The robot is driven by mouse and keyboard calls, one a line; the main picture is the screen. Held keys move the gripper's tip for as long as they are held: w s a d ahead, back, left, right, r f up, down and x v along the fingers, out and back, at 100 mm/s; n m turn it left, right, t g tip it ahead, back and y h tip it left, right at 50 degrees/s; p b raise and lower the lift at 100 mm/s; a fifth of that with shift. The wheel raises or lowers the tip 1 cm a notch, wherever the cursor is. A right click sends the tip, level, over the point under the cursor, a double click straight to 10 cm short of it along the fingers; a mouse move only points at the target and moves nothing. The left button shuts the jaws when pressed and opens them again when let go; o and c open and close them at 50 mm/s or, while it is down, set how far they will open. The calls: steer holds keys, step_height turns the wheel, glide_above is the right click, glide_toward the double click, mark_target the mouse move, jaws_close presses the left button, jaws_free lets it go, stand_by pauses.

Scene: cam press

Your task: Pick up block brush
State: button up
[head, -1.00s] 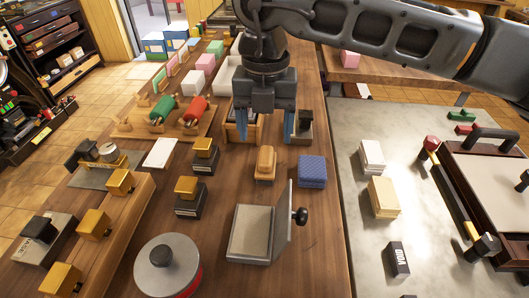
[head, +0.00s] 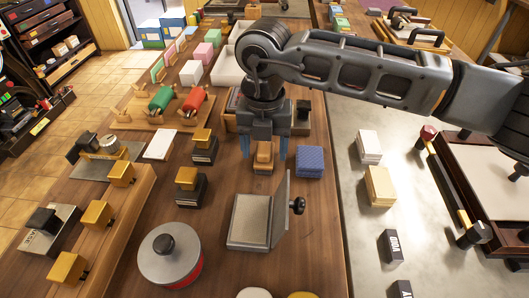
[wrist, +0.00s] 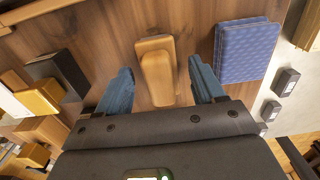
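The block brush (head: 263,158) looks to be the small tan wooden block with a raised grip on the brown table. It also shows in the wrist view (wrist: 157,72), just beyond and between my fingers. My gripper (head: 263,155) is open, pointing down over the brush, with one blue finger on each side. In the wrist view my gripper (wrist: 160,88) has clear gaps between each finger and the brush, and nothing is held. I cannot tell the exact height of the fingertips above the table.
A blue patterned block (head: 309,162) stands close to the right of the brush. Black-and-gold stamps (head: 190,187) are to the left. A metal hinged plate (head: 250,221) with an upright flap is in front. A wooden tray (head: 231,120) is behind.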

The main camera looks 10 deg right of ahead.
mark_target(270, 144)
steer(key=c, duration=1.1)
steer(key=shift+o, duration=0.2)
steer(key=shift+r, duration=0.15)
steer(key=shift+r, duration=0.25)
steer(key=r, duration=0.2)
steer(key=d+r+b, duration=0.1)
steer(key=shift+r, duration=0.35)
steer(key=s+d+r+b, duration=0.1)
steer(key=s+d+r, duration=0.1)
steer(key=d+r, duration=0.4)
steer(key=d, duration=0.4)
steer(key=shift+s+d+r, duration=0.2)
steer(key=shift+s+r, duration=0.1)
steer(key=shift+s, duration=0.1)
steer(key=o, duration=0.6)
steer(key=c, duration=0.4)
steer(key=shift+s+f, duration=0.1)
steer(key=shift+c, duration=0.2)
